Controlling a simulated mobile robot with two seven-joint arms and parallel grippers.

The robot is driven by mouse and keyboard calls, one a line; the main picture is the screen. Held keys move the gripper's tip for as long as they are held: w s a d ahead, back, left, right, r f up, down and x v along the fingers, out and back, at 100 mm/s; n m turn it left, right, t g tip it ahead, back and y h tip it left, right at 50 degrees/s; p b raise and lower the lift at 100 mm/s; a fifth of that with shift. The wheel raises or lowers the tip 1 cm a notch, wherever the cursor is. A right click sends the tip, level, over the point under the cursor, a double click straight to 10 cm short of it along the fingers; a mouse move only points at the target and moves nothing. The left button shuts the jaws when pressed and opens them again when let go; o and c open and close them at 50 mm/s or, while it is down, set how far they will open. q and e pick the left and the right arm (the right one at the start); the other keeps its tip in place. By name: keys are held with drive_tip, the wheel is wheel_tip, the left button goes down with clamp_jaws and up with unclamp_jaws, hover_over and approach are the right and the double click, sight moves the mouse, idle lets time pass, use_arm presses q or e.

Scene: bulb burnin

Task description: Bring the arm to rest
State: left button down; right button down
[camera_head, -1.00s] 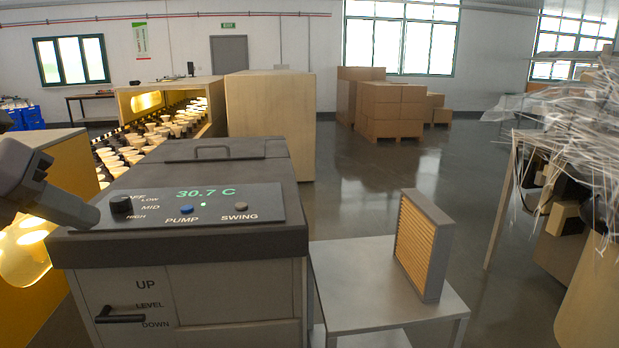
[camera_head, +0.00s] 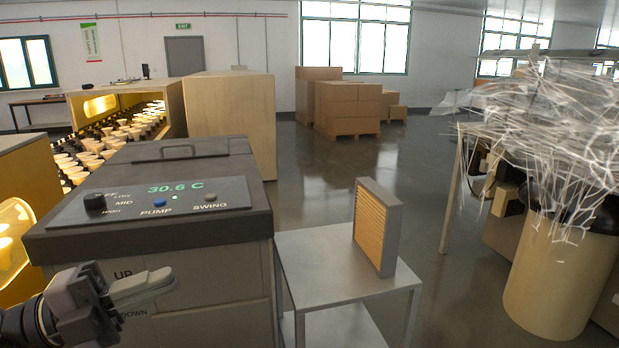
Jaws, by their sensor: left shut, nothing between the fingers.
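My left gripper (camera_head: 148,288) is at the lower left of the head view, in front of the cooler's front face. Its fingers are together and empty, pointing right. It partly hides the UP/LEVEL/DOWN markings and covers the lever there. My right gripper is not in view.
A metal side table (camera_head: 325,262) right of the cooler holds an upright filter panel (camera_head: 377,228). At the right is a tan bin (camera_head: 560,270) heaped with pale strands. A bulb rack (camera_head: 110,140) glows behind the cooler, and cardboard boxes (camera_head: 345,105) stand farther back. Open floor lies between.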

use_arm(q)
wheel_tip(320, 180, down, 18)
drive_tip(key=a+r+n+t+y, duration=0.1)
drive_tip(key=a+n+t+y, duration=0.2)
drive_tip(key=n+t+y, duration=1.15)
drive_tip(key=s+d+f+n+g, duration=0.2)
drive_tip(key=s+f+n+g, duration=0.4)
drive_tip(key=f, duration=0.4)
drive_tip(key=s+d+f+n+g+y, duration=0.1)
drive_tip(key=s+d+f+n+g, duration=0.1)
drive_tip(key=s+f+n+g, duration=0.4)
wheel_tip(320, 180, down, 6)
drive_tip(key=shift+s+r+g, duration=0.25)
drive_tip(key=shift+s+g, duration=0.2)
drive_tip(key=shift+s, duration=0.3)
drive_tip(key=shift+n, duration=0.25)
